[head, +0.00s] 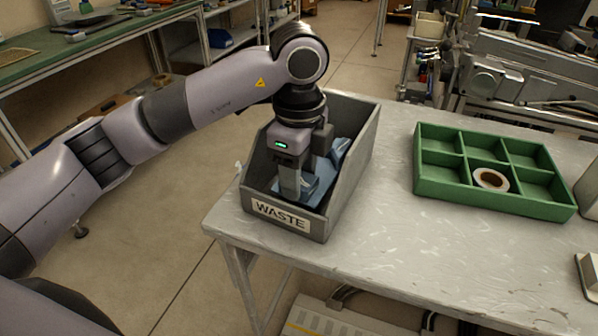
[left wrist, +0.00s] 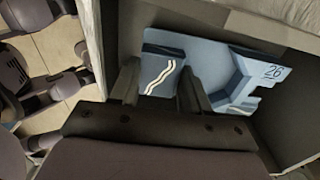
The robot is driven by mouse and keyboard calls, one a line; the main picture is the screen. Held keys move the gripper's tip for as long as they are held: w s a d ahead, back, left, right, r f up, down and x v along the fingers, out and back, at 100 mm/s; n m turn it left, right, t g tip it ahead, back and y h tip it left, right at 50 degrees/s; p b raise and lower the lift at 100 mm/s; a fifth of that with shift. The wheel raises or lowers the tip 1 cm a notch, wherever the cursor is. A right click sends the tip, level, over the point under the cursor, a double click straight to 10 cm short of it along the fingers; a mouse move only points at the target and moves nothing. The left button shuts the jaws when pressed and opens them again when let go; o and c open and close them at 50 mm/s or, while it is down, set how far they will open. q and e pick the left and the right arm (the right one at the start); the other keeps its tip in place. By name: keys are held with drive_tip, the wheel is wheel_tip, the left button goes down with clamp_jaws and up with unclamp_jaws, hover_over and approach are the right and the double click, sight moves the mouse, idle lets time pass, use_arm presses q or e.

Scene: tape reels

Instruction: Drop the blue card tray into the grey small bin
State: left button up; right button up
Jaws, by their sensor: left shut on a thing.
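The blue card tray (head: 339,152) is down inside the grey small bin (head: 345,180), which has a WASTE label on its front. My left gripper (head: 292,192) reaches down into the bin from above and is shut on the tray. In the left wrist view the tray (left wrist: 240,82) shows a "26" mark and a white wavy line, and the gripper fingers (left wrist: 160,90) stand in front of it. The fingers hide part of the tray, and I cannot tell whether it touches the bin floor. My right gripper is not in view.
The bin stands on the left end of a worn white table (head: 400,240). A green divided tray (head: 480,196) holding a tape reel (head: 491,180) sits to the right. The table between them is clear. A green bench (head: 60,55) stands at the back left.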

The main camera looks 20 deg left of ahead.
use_arm(q)
drive_tip(key=shift+f+b, duration=0.4)
drive_tip(key=shift+f, duration=0.25)
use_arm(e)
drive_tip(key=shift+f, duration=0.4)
use_arm(q)
drive_tip(key=o, duration=1.2)
drive_tip(key=shift+r+p, duration=1.4)
drive_tip(key=shift+r, duration=5.3)
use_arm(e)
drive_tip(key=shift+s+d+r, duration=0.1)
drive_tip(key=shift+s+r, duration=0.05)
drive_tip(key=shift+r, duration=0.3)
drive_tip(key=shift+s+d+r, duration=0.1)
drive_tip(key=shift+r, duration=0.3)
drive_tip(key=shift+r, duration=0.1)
